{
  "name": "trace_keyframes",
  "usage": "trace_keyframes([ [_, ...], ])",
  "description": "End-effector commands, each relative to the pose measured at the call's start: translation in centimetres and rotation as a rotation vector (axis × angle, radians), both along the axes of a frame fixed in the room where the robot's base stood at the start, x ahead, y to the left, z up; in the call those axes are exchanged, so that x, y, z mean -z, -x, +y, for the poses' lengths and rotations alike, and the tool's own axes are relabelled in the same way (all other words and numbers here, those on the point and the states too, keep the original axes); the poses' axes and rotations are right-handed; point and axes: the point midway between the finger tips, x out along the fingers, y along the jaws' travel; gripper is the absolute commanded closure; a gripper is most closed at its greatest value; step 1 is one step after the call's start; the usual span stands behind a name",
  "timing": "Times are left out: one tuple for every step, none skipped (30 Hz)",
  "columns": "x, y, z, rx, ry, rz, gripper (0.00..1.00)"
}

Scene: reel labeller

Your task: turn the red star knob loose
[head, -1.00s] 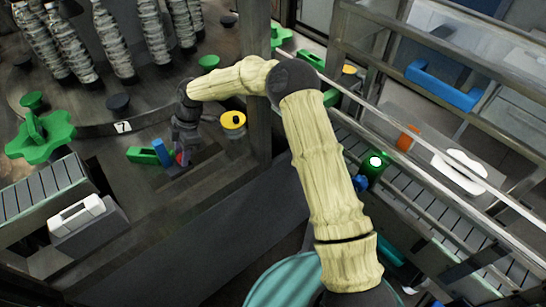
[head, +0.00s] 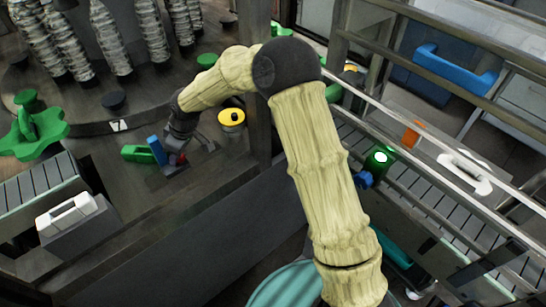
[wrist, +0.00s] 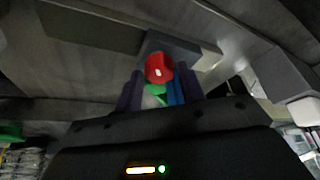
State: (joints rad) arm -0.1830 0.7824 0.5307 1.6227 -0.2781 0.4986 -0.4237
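The red star knob (wrist: 159,67) shows in the wrist view just past and between my fingertips. In the head view only a sliver of red (head: 181,160) shows below my gripper (head: 176,146), by a blue upright block (head: 157,150). My gripper (wrist: 160,80) has its two dark fingers apart, one on each side of the knob in the wrist view. A small gap seems to show beside the knob, and I see no clear contact. The knob's underside is hidden.
A green block (head: 137,153) lies left of the blue one. A yellow knob (head: 231,117) stands to the right. A large green star knob (head: 35,130) and a white-handled box (head: 70,215) are at the left. A dark post (head: 257,85) rises behind my arm.

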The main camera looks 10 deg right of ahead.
Motion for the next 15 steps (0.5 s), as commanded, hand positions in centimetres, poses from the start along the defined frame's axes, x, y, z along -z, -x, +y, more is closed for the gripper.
trace_keyframes([
  [0.27, 0.10, 0.10, 0.035, 0.002, -0.002, 0.61],
  [0.25, 0.11, 0.11, 0.059, 0.001, -0.003, 0.61],
  [0.26, 0.12, 0.11, 0.091, 0.001, -0.002, 0.61],
  [0.27, 0.13, 0.13, 0.114, 0.002, -0.002, 0.61],
  [0.24, 0.16, 0.17, 0.136, 0.001, -0.003, 0.61],
  [0.26, 0.14, 0.13, 0.167, 0.000, -0.003, 0.61],
  [0.27, 0.20, 0.20, 0.189, 0.000, -0.003, 0.61],
  [0.27, 0.19, 0.18, 0.211, 0.001, -0.003, 0.61],
  [0.24, 0.22, 0.20, 0.241, 0.001, -0.003, 0.61],
  [0.24, 0.23, 0.21, 0.263, 0.000, -0.003, 0.61],
  [0.28, 0.22, 0.20, 0.287, 0.001, -0.002, 0.61],
  [0.26, 0.26, 0.24, 0.315, 0.001, -0.002, 0.61],
  [0.24, 0.24, 0.22, 0.338, 0.001, -0.003, 0.61],
  [0.21, 0.26, 0.25, 0.360, 0.000, -0.002, 0.61],
  [0.24, 0.27, 0.26, 0.389, 0.001, -0.002, 0.61],
])
